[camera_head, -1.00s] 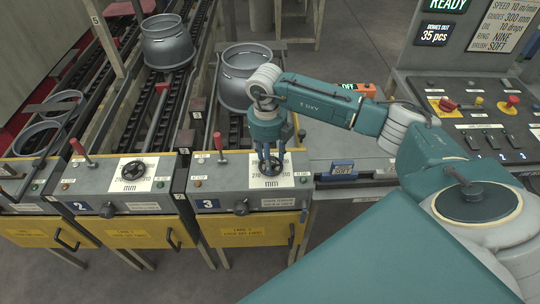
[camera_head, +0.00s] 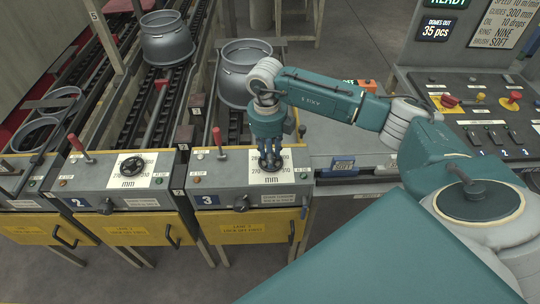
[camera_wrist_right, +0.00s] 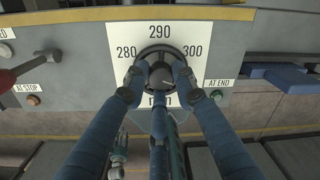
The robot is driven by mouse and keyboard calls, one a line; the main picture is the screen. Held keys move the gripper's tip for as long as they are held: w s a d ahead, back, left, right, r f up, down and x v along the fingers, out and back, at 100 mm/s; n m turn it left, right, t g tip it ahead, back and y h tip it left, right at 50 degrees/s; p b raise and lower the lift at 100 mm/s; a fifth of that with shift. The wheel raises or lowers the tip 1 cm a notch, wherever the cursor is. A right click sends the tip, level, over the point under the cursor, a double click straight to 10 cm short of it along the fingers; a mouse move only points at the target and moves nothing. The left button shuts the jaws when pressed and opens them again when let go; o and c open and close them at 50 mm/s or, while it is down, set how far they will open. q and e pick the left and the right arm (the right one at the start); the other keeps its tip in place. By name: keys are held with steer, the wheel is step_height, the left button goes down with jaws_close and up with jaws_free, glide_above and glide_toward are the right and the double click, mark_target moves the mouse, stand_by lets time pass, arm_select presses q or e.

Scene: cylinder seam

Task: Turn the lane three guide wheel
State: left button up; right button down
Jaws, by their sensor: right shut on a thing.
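The lane three guide wheel is a small dark handwheel (camera_wrist_right: 158,48) on a white scale plate (camera_head: 296,177) marked 280, 290, 300 and mm. It sits on top of the grey lane 3 control box (camera_head: 227,176). My right gripper (camera_head: 270,164) reaches down onto the wheel from above. In the right wrist view, its blue fingers (camera_wrist_right: 160,80) are shut on the wheel, on the left and right of its rim and at the near side. The fingers hide part of the wheel and the lower scale.
A red lever (camera_head: 218,142) stands left of the scale plate. Lane 2 has its own handwheel (camera_head: 132,166) and red lever (camera_head: 79,145). A metal dome (camera_head: 238,85) stands on the conveyor behind. A console (camera_head: 480,120) is at the right.

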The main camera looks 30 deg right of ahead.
steer(key=n+b, duration=0.4)
steer(key=n, duration=0.1)
steer(key=shift+w, duration=0.15)
steer(key=n+b, duration=0.3)
steer(key=shift+r+n, duration=0.1)
steer(key=shift+n, duration=0.3)
steer(key=shift+n+t+b, duration=0.3)
steer(key=shift+n+b, duration=0.1)
steer(key=shift+n, duration=0.2)
steer(key=shift+r, duration=0.15)
steer(key=c, duration=1.6)
jaws_free()
steer(key=shift+n, duration=0.3)
steer(key=shift+o, duration=1)
steer(key=shift+a, duration=0.15)
